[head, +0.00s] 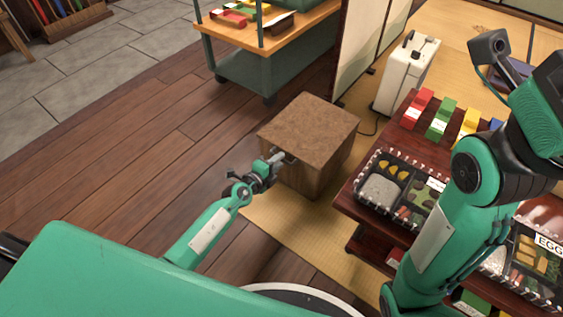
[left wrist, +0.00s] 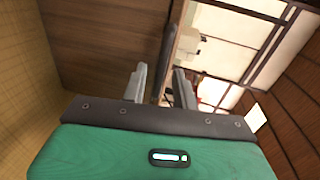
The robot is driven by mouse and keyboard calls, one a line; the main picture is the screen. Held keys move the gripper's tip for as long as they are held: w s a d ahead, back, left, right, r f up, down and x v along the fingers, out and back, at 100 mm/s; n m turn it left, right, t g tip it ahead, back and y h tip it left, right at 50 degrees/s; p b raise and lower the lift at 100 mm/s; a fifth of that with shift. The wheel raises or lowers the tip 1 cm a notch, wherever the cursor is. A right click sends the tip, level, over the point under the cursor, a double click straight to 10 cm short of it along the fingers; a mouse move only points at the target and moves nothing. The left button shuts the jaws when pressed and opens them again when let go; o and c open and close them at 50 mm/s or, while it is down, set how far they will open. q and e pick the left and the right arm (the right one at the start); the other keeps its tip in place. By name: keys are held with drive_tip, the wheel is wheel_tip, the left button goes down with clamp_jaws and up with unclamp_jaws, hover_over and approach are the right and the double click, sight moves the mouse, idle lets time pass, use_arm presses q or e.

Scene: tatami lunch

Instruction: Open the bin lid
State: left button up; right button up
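The bin (head: 318,172) is a wooden box with a flat brown lid (head: 308,125), which lies level and shut on top. It stands on the tatami in the middle of the head view. My left gripper (head: 284,158) is at the upper front edge of the bin, by the lid's rim. In the left wrist view its two fingers (left wrist: 162,88) stand apart, with a dark narrow edge or bar between them. I cannot tell whether they touch it. Brown wood of the bin (left wrist: 100,45) fills the upper left there. My right arm rises at the right; its gripper is not visible.
A dark red table (head: 345,200) with food trays (head: 385,190) and coloured blocks stands close right of the bin. A white case (head: 408,75) and a folding screen (head: 360,40) are behind. A green cart (head: 250,65) stands behind left. Plank floor is clear at left.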

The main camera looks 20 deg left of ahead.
use_arm(q)
drive_tip(key=shift+b+x, duration=0.4)
drive_tip(key=shift+x, duration=0.8)
clamp_jaws()
drive_tip(key=shift+r+p, duration=0.45)
drive_tip(key=shift+p, duration=0.85)
